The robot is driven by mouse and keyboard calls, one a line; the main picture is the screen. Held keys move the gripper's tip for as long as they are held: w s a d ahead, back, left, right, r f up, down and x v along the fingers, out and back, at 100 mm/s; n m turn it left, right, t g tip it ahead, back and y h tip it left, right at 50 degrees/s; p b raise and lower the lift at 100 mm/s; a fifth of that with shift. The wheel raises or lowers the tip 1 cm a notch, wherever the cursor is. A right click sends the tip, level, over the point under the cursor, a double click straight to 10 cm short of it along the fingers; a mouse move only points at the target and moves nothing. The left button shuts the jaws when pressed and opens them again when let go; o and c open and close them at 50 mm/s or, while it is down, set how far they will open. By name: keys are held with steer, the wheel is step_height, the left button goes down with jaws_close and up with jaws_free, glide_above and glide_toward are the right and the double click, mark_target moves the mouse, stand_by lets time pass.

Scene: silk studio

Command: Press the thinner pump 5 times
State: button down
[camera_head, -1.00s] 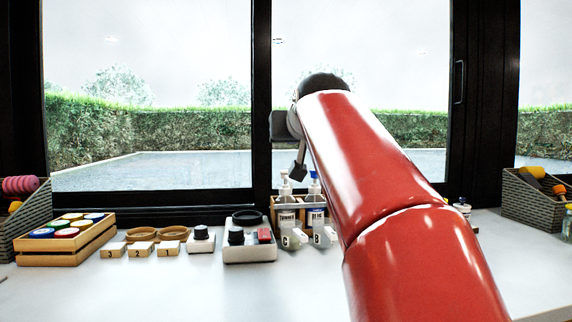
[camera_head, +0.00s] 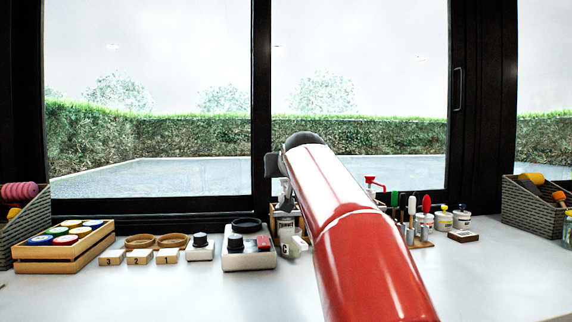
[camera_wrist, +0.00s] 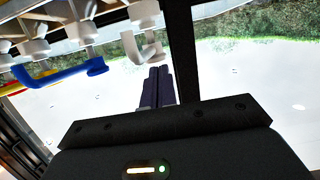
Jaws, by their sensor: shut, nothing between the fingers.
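The thinner bottle (camera_head: 286,224) stands in a wooden holder beside the window post, its label partly readable. My gripper (camera_head: 284,198) is directly over it and hides its pump top in the head view. In the wrist view, my gripper's dark fingers (camera_wrist: 157,72) are shut with nothing between them. The white thinner pump (camera_wrist: 142,48) has its spout right by the fingertips; I cannot tell whether they touch. A blue pump (camera_wrist: 62,74) lies farther left there. In the head view my red arm hides the neighbouring bottle.
A grey box with a black knob (camera_head: 248,260) stands just left of the bottles. Numbered wooden blocks (camera_head: 139,257) and a crate of paint jars (camera_head: 64,258) are farther left. Brushes and small jars (camera_head: 443,219) stand right of my arm. The front counter is clear.

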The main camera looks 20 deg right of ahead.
mark_target(286, 184)
steer(key=shift+f, duration=0.1)
step_height(286, 184, down, 2)
steer(key=shift+b, duration=0.8)
steer(key=shift+r+p, duration=0.55)
steer(key=r+p, duration=0.1)
steer(key=r, duration=0.1)
steer(key=r+p, duration=0.2)
steer(key=shift+s+a+r, duration=0.1)
steer(key=shift+s+r, duration=0.05)
steer(key=shift+s, duration=0.05)
steer(key=b+v, duration=0.1)
steer(key=v, duration=0.8)
steer(key=shift+s+f+b, duration=0.35)
stand_by(1.0)
